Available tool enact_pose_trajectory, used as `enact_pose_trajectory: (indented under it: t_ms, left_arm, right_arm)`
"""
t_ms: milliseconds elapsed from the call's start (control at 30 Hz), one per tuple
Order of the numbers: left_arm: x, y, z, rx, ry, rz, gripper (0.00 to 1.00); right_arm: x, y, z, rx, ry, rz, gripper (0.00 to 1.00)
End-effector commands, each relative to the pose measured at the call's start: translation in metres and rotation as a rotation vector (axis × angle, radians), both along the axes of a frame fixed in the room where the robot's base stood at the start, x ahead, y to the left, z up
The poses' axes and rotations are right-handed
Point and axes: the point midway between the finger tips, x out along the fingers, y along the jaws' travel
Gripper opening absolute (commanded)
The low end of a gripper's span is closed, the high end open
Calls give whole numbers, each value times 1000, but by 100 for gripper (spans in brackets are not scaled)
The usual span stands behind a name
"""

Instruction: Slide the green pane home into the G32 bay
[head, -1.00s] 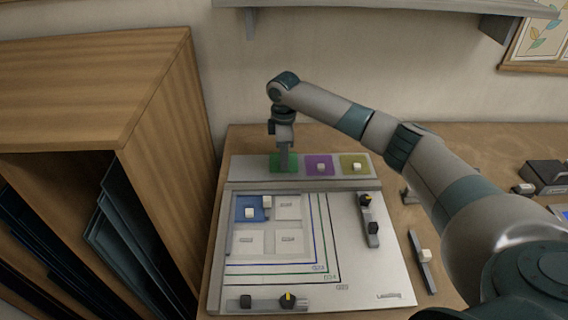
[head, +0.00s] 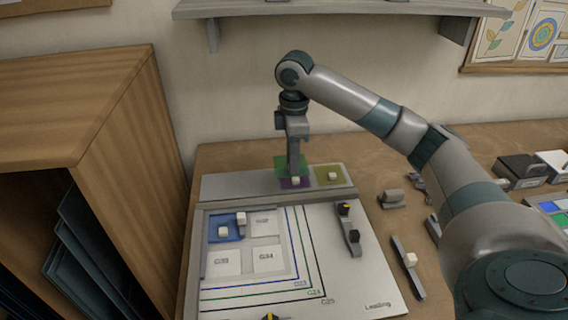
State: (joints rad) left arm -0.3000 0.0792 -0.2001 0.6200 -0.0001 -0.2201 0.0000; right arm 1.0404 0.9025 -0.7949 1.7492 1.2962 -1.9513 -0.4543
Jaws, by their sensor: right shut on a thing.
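My right gripper (head: 294,172) is shut on the green pane (head: 281,161), holding it level over the rack strip (head: 232,184). The fingers hide part of the pane. The purple pane (head: 302,183) shows partly under it, and the olive pane (head: 337,175) lies to the right. On the board, the frame has several bays. The upper right bay (head: 266,221), whose small label looks like G32, is empty. A blue pane (head: 233,236) with a pale knob lies in the upper left bay. My left gripper is out of view.
The lower bays (head: 222,264) are empty. A bar with dark knobs (head: 354,243) lies right of the frame, and a loose bar with a pale knob (head: 413,279) lies right of the board. A wooden cabinet (head: 125,160) stands close on the left.

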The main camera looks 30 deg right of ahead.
Motion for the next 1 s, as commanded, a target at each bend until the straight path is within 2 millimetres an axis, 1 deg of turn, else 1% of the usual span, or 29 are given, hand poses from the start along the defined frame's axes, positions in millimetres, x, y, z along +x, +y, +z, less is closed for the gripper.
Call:
enact_pose_trajectory:
  t_ms: [667,867,1000]
  left_arm:
    - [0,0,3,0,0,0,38]
    - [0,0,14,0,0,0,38]
    - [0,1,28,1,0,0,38]
  right_arm:
    - [-1,1,1,-1,0,19,0]
    - [-3,8,1,-9,-3,139,0]
    - [-6,18,-1,-18,-6,300,0]
